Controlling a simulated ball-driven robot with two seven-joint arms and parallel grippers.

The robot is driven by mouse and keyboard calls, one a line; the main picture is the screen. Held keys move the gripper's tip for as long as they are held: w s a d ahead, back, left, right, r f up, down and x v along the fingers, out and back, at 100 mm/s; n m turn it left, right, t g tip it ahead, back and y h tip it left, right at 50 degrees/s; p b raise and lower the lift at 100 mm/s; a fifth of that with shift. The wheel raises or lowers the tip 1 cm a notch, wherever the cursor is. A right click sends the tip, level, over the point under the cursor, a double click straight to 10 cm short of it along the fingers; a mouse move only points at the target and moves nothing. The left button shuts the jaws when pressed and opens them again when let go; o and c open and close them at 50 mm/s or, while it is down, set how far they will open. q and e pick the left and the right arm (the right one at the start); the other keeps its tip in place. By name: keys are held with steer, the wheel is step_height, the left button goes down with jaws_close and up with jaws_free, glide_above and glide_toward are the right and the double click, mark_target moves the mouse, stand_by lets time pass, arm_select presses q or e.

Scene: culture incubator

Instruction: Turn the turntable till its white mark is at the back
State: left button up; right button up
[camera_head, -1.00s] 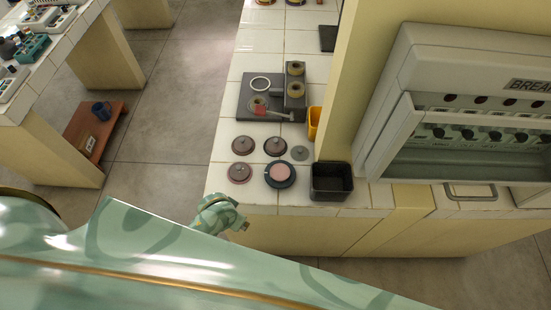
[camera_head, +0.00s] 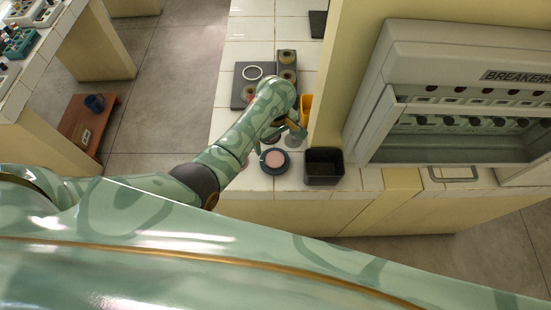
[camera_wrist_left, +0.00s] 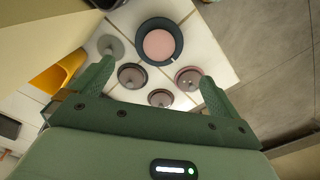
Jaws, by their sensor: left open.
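The turntable is a dark blue-grey disc with a pink round top. In the head view its rim (camera_head: 275,172) sits on the tiled counter, just in front of my left forearm's end. In the left wrist view its rim (camera_wrist_left: 139,41) is at the top middle, with a small white mark (camera_wrist_left: 173,62) on the lower right of the rim, on the side facing the knobbed lids. My left gripper (camera_wrist_left: 156,76) is open and empty, its fingers spread short of the turntable in that view. In the head view the gripper (camera_head: 293,130) is partly hidden by its own arm. My right gripper is not seen.
Several brownish knobbed lids (camera_wrist_left: 132,75) lie close to the turntable, with a grey disc (camera_wrist_left: 110,46) beside them. A black open box (camera_head: 324,167) stands right of the turntable.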

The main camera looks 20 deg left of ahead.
mark_target(275, 159)
arm_select(q)
step_height(275, 159, down, 13)
steer(key=b, duration=0.6)
steer(key=shift+r, duration=0.1)
steer(key=c, duration=0.7)
